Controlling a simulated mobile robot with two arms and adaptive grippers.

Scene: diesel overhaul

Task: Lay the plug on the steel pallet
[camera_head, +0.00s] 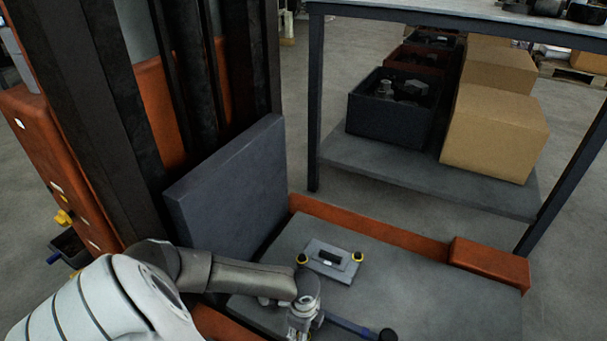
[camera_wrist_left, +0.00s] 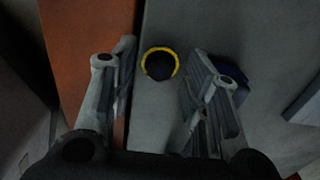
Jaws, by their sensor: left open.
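My left gripper (camera_head: 305,312) hangs low over a grey flat deck (camera_head: 440,290) with orange edges, at the bottom of the head view. In the left wrist view its two fingers (camera_wrist_left: 160,110) are apart and nothing is clasped. A round black piece with a yellow rim (camera_wrist_left: 160,64), perhaps the plug, shows between and beyond the fingertips, close to the orange edge. I cannot tell which piece matches the wrist view. My right gripper is out of view.
A blue bar with a black end (camera_head: 388,335) lies beside the gripper. A dark upright panel (camera_head: 230,185) stands behind. A shelf rack (camera_head: 400,170) holds a dark bin (camera_head: 385,115) and cardboard boxes (camera_head: 495,130). The deck's right part is clear.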

